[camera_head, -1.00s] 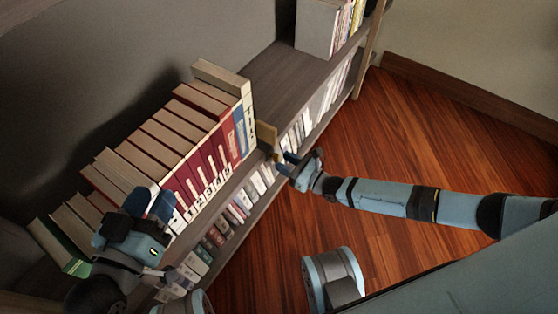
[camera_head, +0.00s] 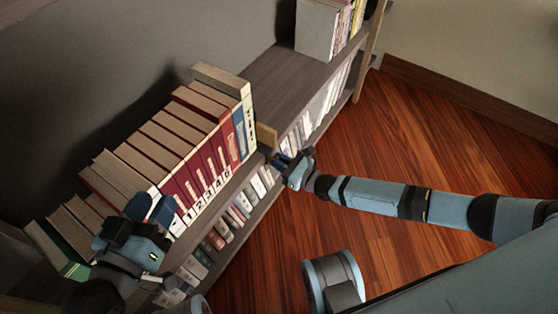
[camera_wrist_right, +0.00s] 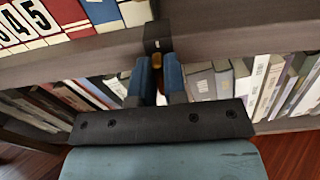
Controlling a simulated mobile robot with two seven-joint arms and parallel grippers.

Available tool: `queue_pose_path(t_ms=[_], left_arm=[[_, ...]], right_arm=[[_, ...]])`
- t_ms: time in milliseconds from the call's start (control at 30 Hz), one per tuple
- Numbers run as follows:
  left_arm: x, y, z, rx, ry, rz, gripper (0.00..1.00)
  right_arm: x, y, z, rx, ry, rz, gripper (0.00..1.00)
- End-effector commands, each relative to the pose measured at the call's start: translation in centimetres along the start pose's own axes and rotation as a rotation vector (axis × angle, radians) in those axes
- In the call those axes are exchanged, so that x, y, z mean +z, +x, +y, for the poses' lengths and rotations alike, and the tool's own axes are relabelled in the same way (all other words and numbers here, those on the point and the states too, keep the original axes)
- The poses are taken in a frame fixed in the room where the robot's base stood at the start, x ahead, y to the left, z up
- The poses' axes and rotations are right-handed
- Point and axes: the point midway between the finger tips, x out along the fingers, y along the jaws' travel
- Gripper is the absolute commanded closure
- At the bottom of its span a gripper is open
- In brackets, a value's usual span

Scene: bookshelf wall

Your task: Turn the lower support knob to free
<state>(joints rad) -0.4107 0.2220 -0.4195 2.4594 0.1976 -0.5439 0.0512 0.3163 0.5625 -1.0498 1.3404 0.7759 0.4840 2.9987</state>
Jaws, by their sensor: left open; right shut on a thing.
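The lower support knob (camera_wrist_right: 157,64) is a small brownish-gold piece under a black block (camera_wrist_right: 157,37) on the shelf's front edge in the right wrist view. The block has a small pale mark. My right gripper (camera_wrist_right: 161,68) has its blue fingers on either side of the knob and is shut on it. The fingers hide part of the knob. In the head view, my right gripper (camera_head: 286,163) is at the shelf front below a wooden bookend (camera_head: 266,135), and the knob cannot be made out. My left gripper (camera_head: 150,208) is open and empty in front of the books at the left.
A row of red, white and blue numbered books (camera_head: 190,150) stands on the upper shelf. More books (camera_head: 228,222) fill the shelf below. A bare shelf stretch (camera_head: 285,80) lies beyond the bookend. The wooden floor (camera_head: 400,140) at the right is clear apart from my arm.

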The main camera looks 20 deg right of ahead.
Motion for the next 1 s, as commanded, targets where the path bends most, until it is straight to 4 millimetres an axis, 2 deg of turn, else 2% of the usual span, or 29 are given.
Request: queue_pose_path(t_ms=[367, 1000], left_arm=[[0.26, 0.03, -0.06, 0.000, 0.003, -0.003, 0.57], [-0.25, 0.06, -0.04, 0.003, 0.008, 0.003, 0.57]], right_arm=[[-0.20, -0.05, 0.14, 0.000, -0.187, 0.002, 1.00], [-0.23, -0.06, 0.36, 0.001, -0.790, 0.003, 1.00]])
